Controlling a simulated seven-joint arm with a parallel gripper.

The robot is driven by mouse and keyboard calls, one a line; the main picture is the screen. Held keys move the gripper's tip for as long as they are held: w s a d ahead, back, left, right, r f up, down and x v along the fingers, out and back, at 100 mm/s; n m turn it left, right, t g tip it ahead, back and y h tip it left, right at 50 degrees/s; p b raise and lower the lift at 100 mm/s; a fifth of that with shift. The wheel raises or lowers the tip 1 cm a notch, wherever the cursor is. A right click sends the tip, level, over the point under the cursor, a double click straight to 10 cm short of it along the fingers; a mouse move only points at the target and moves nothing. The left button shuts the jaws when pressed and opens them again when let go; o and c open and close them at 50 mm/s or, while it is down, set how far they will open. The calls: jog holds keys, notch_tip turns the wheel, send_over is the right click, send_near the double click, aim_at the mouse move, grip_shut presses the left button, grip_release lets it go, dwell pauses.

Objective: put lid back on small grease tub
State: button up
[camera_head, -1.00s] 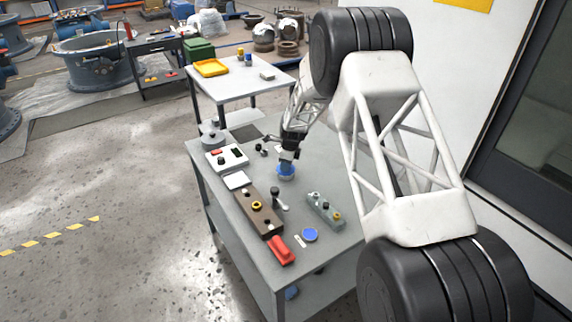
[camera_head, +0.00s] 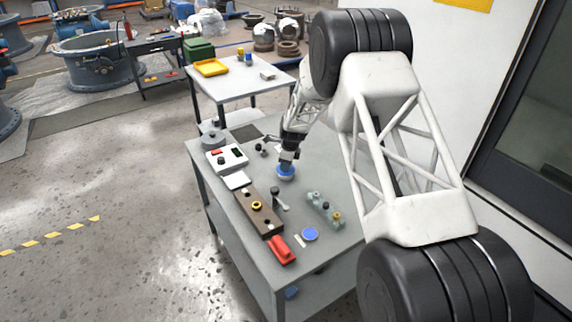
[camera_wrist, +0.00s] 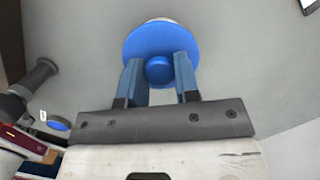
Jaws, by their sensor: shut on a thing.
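A blue round lid (camera_wrist: 138,43) with a raised knob (camera_wrist: 159,69) in its middle fills the top centre of the wrist view. My gripper (camera_wrist: 159,66) has its two blue fingers on either side of the knob, shut on it. A pale rim of what looks like the tub (camera_wrist: 158,19) shows just past the lid's far edge. In the head view the lid (camera_head: 285,171) is at my gripper (camera_head: 287,162), low over the grey bench, with a pale edge under it. I cannot tell whether the lid sits flush on the tub.
A separate blue disc (camera_head: 310,235) lies on the bench (camera_head: 250,273) near the front. A red item (camera_head: 281,249), a brown block (camera_head: 257,211), a grey-green fixture (camera_head: 325,209) and a dark-knobbed upright piece (camera_head: 276,193) stand around. A white box (camera_head: 228,158) is at the left.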

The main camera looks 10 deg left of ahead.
dwell(0.8)
jog(key=o, duration=1.4)
jog(key=shift+o, duration=0.2)
jog(key=shift+r, duration=0.15)
jog(key=shift+r, duration=2.3)
grip_shut()
jog(key=shift+f, duration=1.65)
